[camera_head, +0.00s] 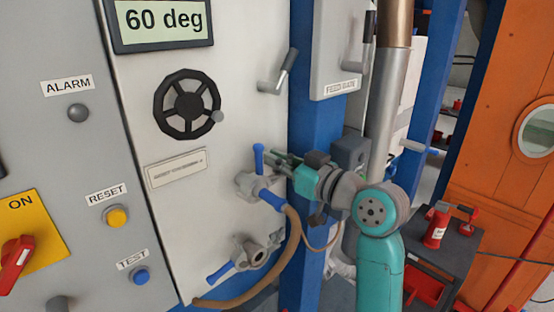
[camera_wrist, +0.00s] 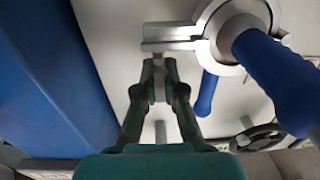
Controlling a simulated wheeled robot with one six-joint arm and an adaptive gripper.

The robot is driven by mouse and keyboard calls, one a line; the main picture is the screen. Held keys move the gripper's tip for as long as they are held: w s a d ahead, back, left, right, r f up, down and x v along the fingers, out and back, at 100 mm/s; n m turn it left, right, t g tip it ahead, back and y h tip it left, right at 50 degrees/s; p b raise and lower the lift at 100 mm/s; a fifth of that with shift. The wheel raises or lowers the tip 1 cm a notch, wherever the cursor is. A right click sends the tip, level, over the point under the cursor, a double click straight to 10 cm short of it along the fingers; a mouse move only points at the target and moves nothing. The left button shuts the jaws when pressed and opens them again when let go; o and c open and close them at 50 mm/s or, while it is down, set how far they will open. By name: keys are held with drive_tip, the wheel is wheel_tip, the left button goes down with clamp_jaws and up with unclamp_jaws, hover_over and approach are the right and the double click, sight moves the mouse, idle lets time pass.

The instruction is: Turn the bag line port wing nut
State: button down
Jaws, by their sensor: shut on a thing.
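The port (camera_head: 248,185) sticks out of the pale panel, with a blue-handled lever and a brown hose at it. In the wrist view its round grey clamp (camera_wrist: 205,48) has two flat ears reaching left, beside a blue hose end (camera_wrist: 262,65). My gripper (camera_head: 273,159) comes in from the right at the port. In the wrist view its fingertips (camera_wrist: 159,66) are closed on a small grey piece, the wing nut (camera_wrist: 159,86), just by the clamp ears. Fingers hide much of the nut; its turn angle is unclear.
A second port (camera_head: 256,253) with a blue lever sits below. The brown hose (camera_head: 292,245) hangs close under my gripper. A black handwheel (camera_head: 187,104) and a crank handle (camera_head: 280,72) are above. A blue post (camera_head: 313,140) stands just behind my wrist.

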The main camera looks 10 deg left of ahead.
drive_tip(key=n+g+y, duration=0.1)
drive_tip(key=n+g, duration=0.1)
drive_tip(key=g, duration=0.1)
drive_tip(key=n+g+y, duration=0.1)
drive_tip(key=n+g, duration=0.1)
drive_tip(key=g, duration=0.1)
drive_tip(key=shift+w+y, duration=0.1)
drive_tip(key=shift+y, duration=0.2)
drive_tip(key=shift+n+g, duration=1.1)
drive_tip(key=shift+g, duration=0.55)
drive_tip(key=shift+n+g, duration=1.1)
drive_tip(key=shift+g, duration=0.55)
drive_tip(key=c, duration=1.3)
unclamp_jaws()
drive_tip(key=shift+d, duration=0.1)
drive_tip(key=d, duration=0.4)
drive_tip(key=w+d, duration=0.1)
drive_tip(key=d, duration=0.6)
drive_tip(key=shift+w+d, duration=0.2)
drive_tip(key=shift+d, duration=0.2)
